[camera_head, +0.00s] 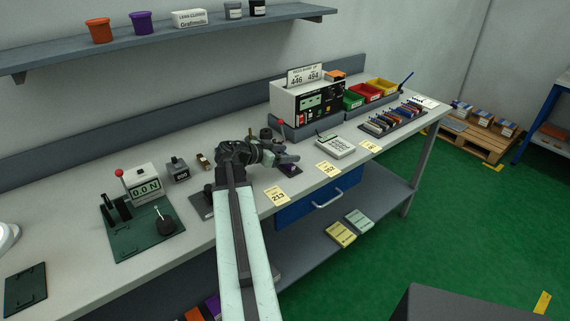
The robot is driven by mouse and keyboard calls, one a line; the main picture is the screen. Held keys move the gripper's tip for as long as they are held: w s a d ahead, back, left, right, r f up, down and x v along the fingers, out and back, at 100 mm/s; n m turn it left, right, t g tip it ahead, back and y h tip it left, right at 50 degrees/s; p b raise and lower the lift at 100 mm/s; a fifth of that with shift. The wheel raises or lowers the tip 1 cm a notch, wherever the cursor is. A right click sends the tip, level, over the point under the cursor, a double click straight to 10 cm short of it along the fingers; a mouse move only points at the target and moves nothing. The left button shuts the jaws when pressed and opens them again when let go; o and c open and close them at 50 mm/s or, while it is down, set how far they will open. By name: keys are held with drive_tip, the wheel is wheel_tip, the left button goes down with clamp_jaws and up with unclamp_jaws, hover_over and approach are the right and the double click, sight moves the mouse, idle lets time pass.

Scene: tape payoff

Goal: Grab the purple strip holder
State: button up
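The gripper and wrist cover part of the piece. I cannot tell whether they touch it. The fingers are too small and dark to show whether they are apart or closed.
A white labelled box (335,146) lies to the right. A force gauge (146,188) stands on a green plate at left. A wall shelf (180,38) hangs above.

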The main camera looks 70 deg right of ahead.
drive_tip(key=c, duration=0.8)
wheel_tip(320, 180, up, 10)
drive_tip(key=p, duration=1)
drive_tip(key=shift+r, duration=0.2)
drive_tip(key=shift+f, duration=0.1)
drive_tip(key=shift+f, duration=0.1)
